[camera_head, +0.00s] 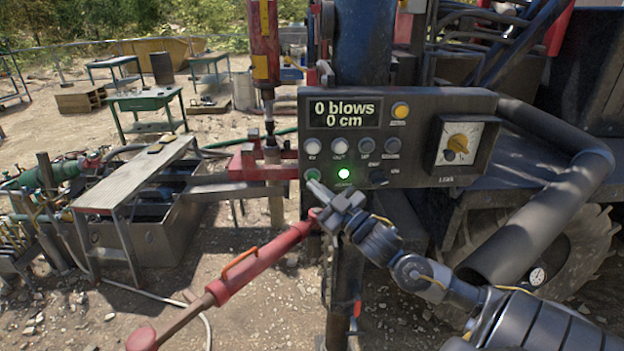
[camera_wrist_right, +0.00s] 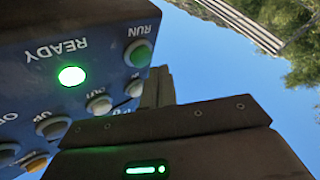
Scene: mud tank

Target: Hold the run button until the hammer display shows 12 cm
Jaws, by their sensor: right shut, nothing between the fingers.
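The control panel (camera_head: 410,150) has a display (camera_head: 344,114) reading "0 blows 0 cm". The green run button (camera_head: 312,174) is at the panel's lower left; in the right wrist view the button (camera_wrist_right: 139,54) is labelled RUN. The green READY light (camera_head: 344,174) is lit, and it also shows in the wrist view (camera_wrist_right: 72,76). My right gripper (camera_head: 314,187) is shut and empty, its tips just below the run button. I cannot tell whether they touch it. The red and yellow hammer (camera_head: 264,45) stands upright left of the panel. My left gripper is not in view.
A red cylinder with an orange handle (camera_head: 258,264) slants below my right gripper. A bench (camera_head: 135,175) and tank stand left.

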